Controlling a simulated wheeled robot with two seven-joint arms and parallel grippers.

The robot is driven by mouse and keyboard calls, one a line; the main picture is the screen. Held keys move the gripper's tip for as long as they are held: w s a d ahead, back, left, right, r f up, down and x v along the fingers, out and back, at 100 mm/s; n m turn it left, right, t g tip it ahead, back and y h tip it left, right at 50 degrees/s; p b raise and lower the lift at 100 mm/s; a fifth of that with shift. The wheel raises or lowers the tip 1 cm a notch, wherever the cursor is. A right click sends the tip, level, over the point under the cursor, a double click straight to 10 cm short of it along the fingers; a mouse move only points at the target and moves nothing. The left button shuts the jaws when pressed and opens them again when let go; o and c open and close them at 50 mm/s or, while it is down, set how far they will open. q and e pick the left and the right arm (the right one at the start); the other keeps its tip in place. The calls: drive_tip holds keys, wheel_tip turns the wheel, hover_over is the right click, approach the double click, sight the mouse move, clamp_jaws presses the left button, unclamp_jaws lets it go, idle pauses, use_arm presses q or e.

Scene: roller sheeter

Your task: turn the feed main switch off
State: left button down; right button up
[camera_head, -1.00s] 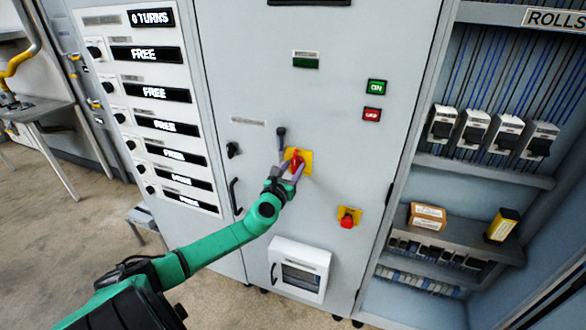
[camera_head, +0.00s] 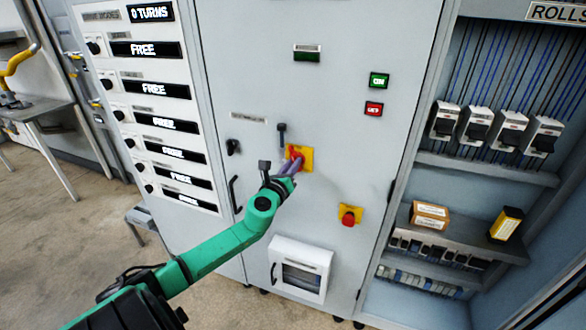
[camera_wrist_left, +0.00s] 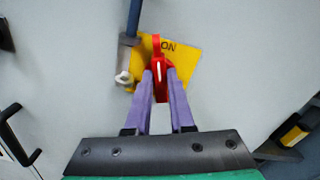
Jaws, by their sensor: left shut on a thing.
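The feed main switch is a red rotary handle (camera_head: 295,152) on a yellow plate (camera_head: 307,154), on the front of the grey cabinet. My left gripper (camera_head: 296,164) reaches it from below. In the left wrist view the gripper's purple fingertips (camera_wrist_left: 160,76) are shut on the red handle (camera_wrist_left: 157,50), one on each side. A white mark on the handle points along the fingers. Lettering that looks like ON, seen upside down, is on the yellow plate (camera_wrist_left: 185,58) near the handle's far end. The fingers hide part of the handle. My right gripper is not in view.
A dark lever (camera_head: 282,133) is close to the left of the switch; its blue shaft (camera_wrist_left: 134,18) nearly borders the plate. A red emergency button (camera_head: 349,217) is lower right. Green (camera_head: 379,80) and red (camera_head: 373,109) buttons are above right. Open shelves (camera_head: 480,225) stand at right.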

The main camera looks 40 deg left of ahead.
use_arm(q)
drive_tip(key=shift+s+a+f+n+b, duration=0.15)
drive_tip(key=shift+n+b, duration=0.35)
drive_tip(key=shift+n, duration=2.9)
drive_tip(key=shift+w+a+f+n+b, duration=0.15)
drive_tip(key=shift+n+b, duration=0.35)
drive_tip(key=shift+n, duration=2.9)
drive_tip(key=shift+s+d, duration=0.1)
drive_tip(key=c, duration=0.8)
unclamp_jaws()
